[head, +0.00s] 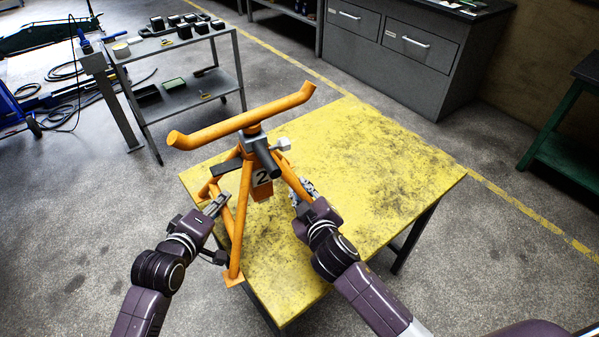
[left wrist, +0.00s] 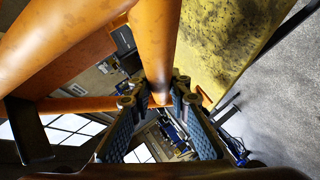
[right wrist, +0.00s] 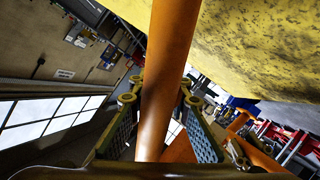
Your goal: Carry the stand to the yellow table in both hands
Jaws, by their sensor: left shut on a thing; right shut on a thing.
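My right gripper (head: 302,192) is shut on a right leg, also seen in the right wrist view (right wrist: 168,70).
A grey trolley (head: 190,86) with small dark parts stands behind at left. A grey drawer cabinet (head: 410,55) stands behind the table. A green-legged bench (head: 565,150) is at the far right. The yellow table's middle and right are bare. Open floor lies left of it.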

